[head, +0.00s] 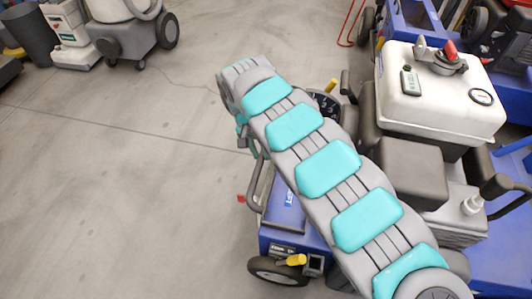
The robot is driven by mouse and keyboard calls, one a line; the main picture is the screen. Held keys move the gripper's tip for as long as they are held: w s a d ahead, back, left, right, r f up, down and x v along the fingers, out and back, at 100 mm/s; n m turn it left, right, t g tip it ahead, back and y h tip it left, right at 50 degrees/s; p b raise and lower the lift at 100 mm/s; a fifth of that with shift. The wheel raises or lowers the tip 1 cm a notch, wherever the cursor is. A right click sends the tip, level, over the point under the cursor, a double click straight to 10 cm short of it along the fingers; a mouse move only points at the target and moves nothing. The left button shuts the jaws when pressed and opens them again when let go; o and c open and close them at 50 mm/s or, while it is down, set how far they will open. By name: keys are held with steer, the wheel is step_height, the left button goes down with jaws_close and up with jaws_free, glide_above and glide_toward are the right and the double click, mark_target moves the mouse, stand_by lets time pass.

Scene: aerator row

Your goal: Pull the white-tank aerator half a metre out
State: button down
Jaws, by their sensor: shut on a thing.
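The white-tank aerator stands at the right, with a white tank (435,95) on top and a blue body (285,215) below. A grey bar handle (256,188) sticks out at its left side. A black wheel (277,270) shows at its lower front. My teal and grey arm crosses over the machine and hides much of its middle. My gripper (243,140) is mostly hidden below the arm's far end, at the top of the bar handle. It is shut on the handle; the fingertips are not clear.
Bare concrete floor (120,190) lies open to the left of the aerator. A grey and white wheeled machine (125,35) stands at the upper left, beside a dark bin (30,35). Other blue machines (415,20) stand close behind the aerator at the upper right.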

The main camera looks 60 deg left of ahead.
steer(key=shift+s+a+f, duration=0.1)
steer(key=shift+s+a, duration=0.05)
steer(key=shift+a, duration=0.1)
steer(key=c, duration=0.7)
jaws_free()
steer(key=r, duration=0.5)
steer(key=s+a+r, duration=0.1)
steer(key=r, duration=0.1)
steer(key=shift+r+p, duration=0.35)
